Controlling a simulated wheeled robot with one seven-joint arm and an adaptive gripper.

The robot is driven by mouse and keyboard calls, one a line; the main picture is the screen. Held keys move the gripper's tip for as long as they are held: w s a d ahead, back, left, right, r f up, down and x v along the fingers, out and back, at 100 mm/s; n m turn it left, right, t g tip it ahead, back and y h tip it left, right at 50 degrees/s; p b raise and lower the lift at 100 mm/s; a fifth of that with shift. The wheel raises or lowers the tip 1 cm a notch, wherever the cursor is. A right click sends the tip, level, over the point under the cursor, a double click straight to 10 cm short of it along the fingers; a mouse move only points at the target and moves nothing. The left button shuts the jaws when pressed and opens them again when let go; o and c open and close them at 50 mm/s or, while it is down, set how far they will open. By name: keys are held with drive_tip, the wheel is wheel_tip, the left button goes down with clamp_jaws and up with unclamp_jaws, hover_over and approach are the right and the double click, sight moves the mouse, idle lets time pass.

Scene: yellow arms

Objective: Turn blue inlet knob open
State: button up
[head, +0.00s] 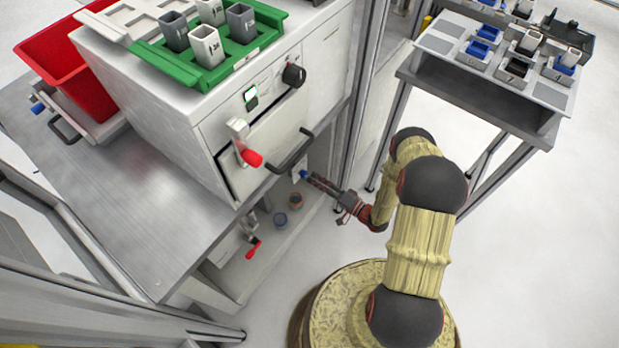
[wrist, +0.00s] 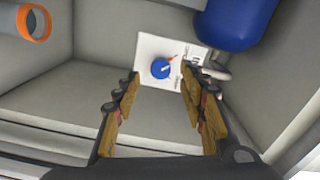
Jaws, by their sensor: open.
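The blue inlet knob (wrist: 161,68) is a small round dial on a white plate (wrist: 150,48) in the wrist view, with a red pointer mark at its upper right. My gripper (wrist: 158,88) is open, with its two fingers to the left and right of the knob in the picture. A gap seems to remain between the fingertips and the plate; I cannot tell how large. In the head view my gripper (head: 312,180) reaches under the bench top towards the plate, and a bit of blue (head: 303,174) shows at its tips.
A blue cylinder (wrist: 235,22) and a grey pipe hang close to the right finger. An orange-rimmed pipe (wrist: 36,24) is at the upper left. A red-handled valve (head: 253,249) sits lower left under the bench. The machine's bar handle (head: 291,152) juts out above my gripper.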

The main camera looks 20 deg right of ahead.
drive_tip(key=v, duration=0.7)
drive_tip(key=shift+s, duration=0.2)
drive_tip(key=shift+d, duration=0.15)
